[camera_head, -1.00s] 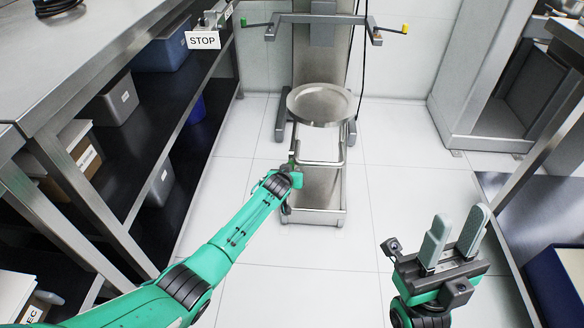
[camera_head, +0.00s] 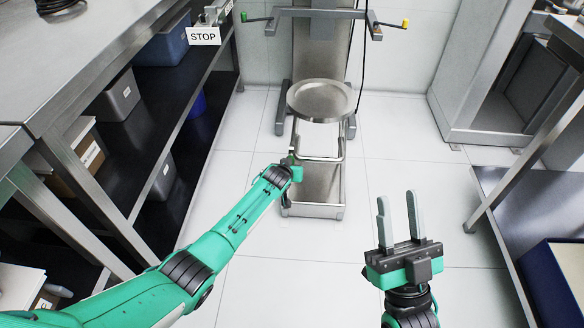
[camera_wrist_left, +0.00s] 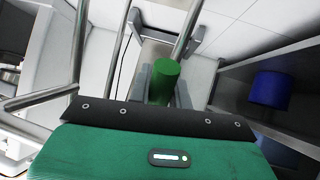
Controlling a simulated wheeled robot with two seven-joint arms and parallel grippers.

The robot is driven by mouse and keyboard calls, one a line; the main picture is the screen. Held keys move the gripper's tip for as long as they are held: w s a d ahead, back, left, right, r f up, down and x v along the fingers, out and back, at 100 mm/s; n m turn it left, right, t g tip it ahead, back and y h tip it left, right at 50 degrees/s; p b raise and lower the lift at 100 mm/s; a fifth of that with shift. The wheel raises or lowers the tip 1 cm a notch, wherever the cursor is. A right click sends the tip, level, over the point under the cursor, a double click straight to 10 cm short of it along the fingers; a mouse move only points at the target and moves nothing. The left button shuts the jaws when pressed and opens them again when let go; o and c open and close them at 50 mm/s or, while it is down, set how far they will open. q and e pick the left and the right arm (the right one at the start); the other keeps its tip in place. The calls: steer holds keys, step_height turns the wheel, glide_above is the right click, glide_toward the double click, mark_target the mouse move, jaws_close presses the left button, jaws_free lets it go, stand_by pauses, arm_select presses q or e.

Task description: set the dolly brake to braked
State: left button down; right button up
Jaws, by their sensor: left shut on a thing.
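The dolly (camera_head: 314,190) is a low steel cart on the white floor, straight ahead in the head view. It has a tubular handle frame, and a round steel bowl (camera_head: 320,98) shows above it. My left gripper (camera_head: 291,162) is at the dolly's left side, near the handle frame. In the left wrist view, a green cylindrical knob (camera_wrist_left: 165,82) stands between its grey fingers, which are shut on it. I cannot tell the brake's setting from this. My right gripper (camera_head: 400,220) is open and empty, over the floor at right.
A steel bench with dark shelves and bins (camera_head: 120,95) runs along the left. A STOP sign (camera_head: 203,36) hangs at its far end. The mixer column (camera_head: 320,50) stands behind the dolly. A bench and a blue bin (camera_head: 553,280) are at right. Floor right of the dolly is clear.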

arm_select(q)
steer(key=shift+f, duration=0.15)
steer(key=c, duration=1.3)
jaws_free()
steer(key=shift+s, duration=0.1)
steer(key=p+v, duration=0.2)
steer(key=v, duration=0.3)
steer(key=shift+p, duration=0.4)
steer(key=p+v, duration=0.3)
steer(key=v, duration=0.5)
steer(key=shift+s+r, duration=0.3)
arm_select(e)
steer(key=s+a+f+g+h, duration=0.1)
steer(key=f+g, duration=0.6)
steer(key=f, duration=0.2)
steer(key=s+a+f+g+h, duration=0.1)
steer(key=s+a+f+g, duration=0.1)
steer(key=f+g, duration=0.5)
steer(key=shift+a+f+n+g, duration=0.15)
steer(key=shift+f+n+g, duration=0.15)
steer(key=shift+f, duration=1.5)
